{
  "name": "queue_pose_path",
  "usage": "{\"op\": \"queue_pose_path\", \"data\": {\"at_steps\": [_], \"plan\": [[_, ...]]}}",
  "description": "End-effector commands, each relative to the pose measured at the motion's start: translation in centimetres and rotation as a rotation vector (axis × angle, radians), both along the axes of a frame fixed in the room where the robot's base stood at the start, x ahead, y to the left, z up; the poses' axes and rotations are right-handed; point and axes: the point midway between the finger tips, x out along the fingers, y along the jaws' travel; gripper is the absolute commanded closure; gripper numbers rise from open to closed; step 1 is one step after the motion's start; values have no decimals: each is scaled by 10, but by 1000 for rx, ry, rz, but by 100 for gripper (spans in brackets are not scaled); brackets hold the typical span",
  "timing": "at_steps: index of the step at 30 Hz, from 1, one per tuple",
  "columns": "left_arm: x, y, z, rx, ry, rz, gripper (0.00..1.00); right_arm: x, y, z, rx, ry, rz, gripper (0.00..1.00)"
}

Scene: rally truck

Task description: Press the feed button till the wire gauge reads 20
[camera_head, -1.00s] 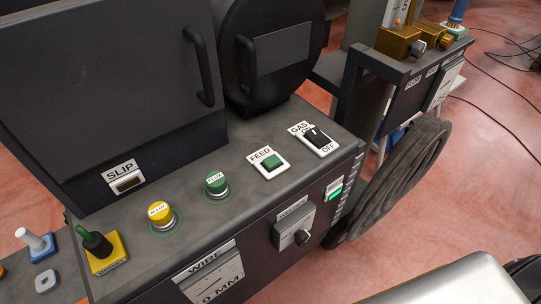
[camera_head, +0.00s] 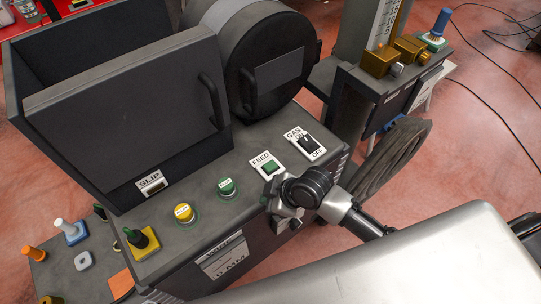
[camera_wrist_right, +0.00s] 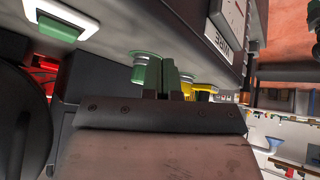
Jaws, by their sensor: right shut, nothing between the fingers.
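The green feed button (camera_head: 270,167) sits in a white plate labelled FEED on the grey console top. A white-framed button at the upper left of the right wrist view (camera_wrist_right: 58,20) appears to be the same one. The wire gauge (camera_head: 224,258) is on the console's front face; its full reading is too small to make out, though "MM" shows. My right gripper (camera_head: 273,184) is just in front of the feed button, seemingly apart from it. Its fingers (camera_wrist_right: 168,78) are shut and empty in the right wrist view. My left gripper is out of view.
A green knob (camera_head: 228,188) and a yellow knob (camera_head: 184,213) stand left of the feed button. The gas switch (camera_head: 310,144) is to its right. A drum with a handle (camera_head: 270,65) rises behind, and a dark coil (camera_head: 390,165) hangs at right.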

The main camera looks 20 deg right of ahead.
Motion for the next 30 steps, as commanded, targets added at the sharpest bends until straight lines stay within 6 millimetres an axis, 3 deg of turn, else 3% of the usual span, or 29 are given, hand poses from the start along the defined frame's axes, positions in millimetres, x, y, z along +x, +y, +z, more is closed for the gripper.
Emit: {"op": "queue_pose_path", "data": {"at_steps": [1,6,12,18,30], "plan": [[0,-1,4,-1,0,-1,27,18,0,12,-15,-54,92,100],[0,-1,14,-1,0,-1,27,59,-5,50,-43,-216,386,100],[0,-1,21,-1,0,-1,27,96,-30,86,-84,-349,560,100],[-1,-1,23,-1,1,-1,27,110,-42,99,-99,-398,606,100],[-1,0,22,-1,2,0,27,110,-42,97,-98,-399,607,100]]}}
